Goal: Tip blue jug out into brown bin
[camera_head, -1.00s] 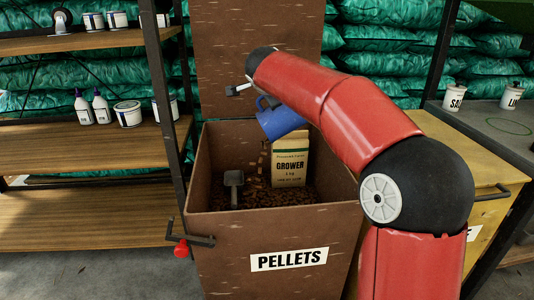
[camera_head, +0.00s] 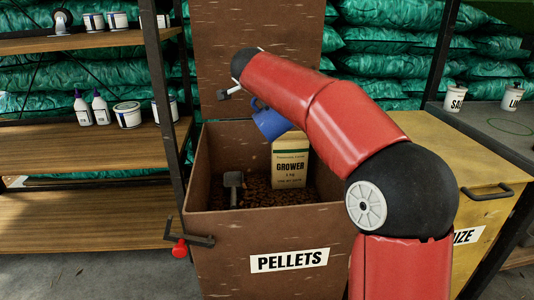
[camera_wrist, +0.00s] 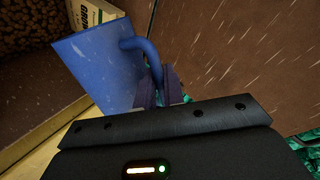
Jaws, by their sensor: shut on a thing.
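The blue jug (camera_head: 272,122) hangs tilted over the back of the open brown bin (camera_head: 270,222), which is labelled PELLETS. In the wrist view the jug (camera_wrist: 92,62) shows large, with its handle between the jaws of my gripper (camera_wrist: 160,88). My gripper is shut on the handle; in the head view my arm hides most of it. No pellets show falling from the jug now. The inside of the jug is hidden. Brown pellets (camera_head: 256,190) cover the floor of the bin.
A GROWER bag (camera_head: 289,162) and a grey scoop (camera_head: 233,184) stand in the bin. Its raised lid (camera_head: 255,50) is behind. A yellow bin (camera_head: 480,190) is at right, shelves with tubs (camera_head: 128,113) at left. A red-knobbed latch (camera_head: 180,248) sticks out in front.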

